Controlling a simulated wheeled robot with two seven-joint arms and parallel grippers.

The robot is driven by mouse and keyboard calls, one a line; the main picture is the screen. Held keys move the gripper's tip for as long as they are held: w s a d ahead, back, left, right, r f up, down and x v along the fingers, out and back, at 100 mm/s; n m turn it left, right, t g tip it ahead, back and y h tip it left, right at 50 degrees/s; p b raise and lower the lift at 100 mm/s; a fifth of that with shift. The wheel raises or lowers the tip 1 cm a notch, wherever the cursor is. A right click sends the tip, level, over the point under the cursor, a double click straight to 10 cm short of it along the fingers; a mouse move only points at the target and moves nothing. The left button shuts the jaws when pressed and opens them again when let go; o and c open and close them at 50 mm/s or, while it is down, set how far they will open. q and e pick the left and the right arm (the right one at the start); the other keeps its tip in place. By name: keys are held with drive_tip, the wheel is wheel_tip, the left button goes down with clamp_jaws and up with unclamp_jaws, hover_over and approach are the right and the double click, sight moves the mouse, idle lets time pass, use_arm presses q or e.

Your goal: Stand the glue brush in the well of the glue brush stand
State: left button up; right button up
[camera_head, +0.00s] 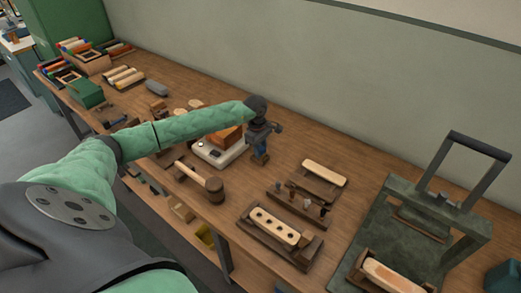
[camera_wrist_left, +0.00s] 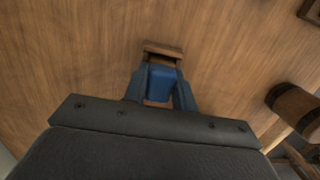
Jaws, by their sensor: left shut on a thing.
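My left gripper (camera_head: 263,141) is over the middle of the bench, pointing down. In the left wrist view its blue-grey fingers (camera_wrist_left: 161,88) are shut on a blue piece (camera_wrist_left: 162,82) with a brown wooden end, which I take to be the glue brush. The wooden end (camera_head: 260,159) shows below the fingers in the head view, close to the bench top; I cannot tell whether it touches. The fingers hide much of the held piece. I cannot single out the glue brush stand or its well. My right gripper is not in view.
A mallet (camera_head: 214,190) lies to the left front. A white-based device (camera_head: 209,152) with an orange block stands left of the gripper. A tool rack (camera_head: 283,197), a drilled block (camera_head: 275,226) in a holder and a green press (camera_head: 405,239) stand to the right.

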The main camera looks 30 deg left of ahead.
use_arm(q)
drive_tip(key=shift+f, duration=0.2)
drive_tip(key=o, duration=1.4)
drive_tip(key=shift+r, duration=0.1)
drive_tip(key=shift+r, duration=3.45)
